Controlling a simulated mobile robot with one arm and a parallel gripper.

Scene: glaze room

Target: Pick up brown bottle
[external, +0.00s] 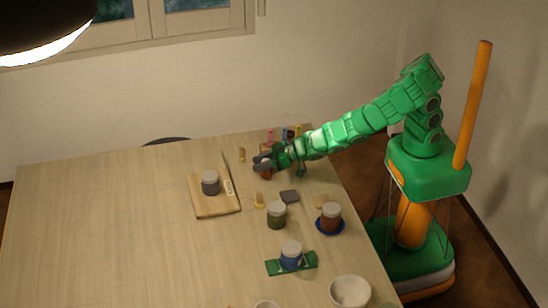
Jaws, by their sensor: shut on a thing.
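My green arm reaches in from the right to the far right part of the table. My gripper (263,163) is shut on a small brown thing, which I take to be the brown bottle (266,175). The dark fingers hide much of the bottle, and only parts of its brown side show. It is upright as far as I can see. I cannot tell whether its base touches the table.
On the pale table (110,230), a board (217,208) bears a grey jar (210,183). Nearer are a green jar (276,215), a brown jar (331,218) on a blue saucer, a blue jar (291,255) and a white bowl (350,291). The table's left is clear.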

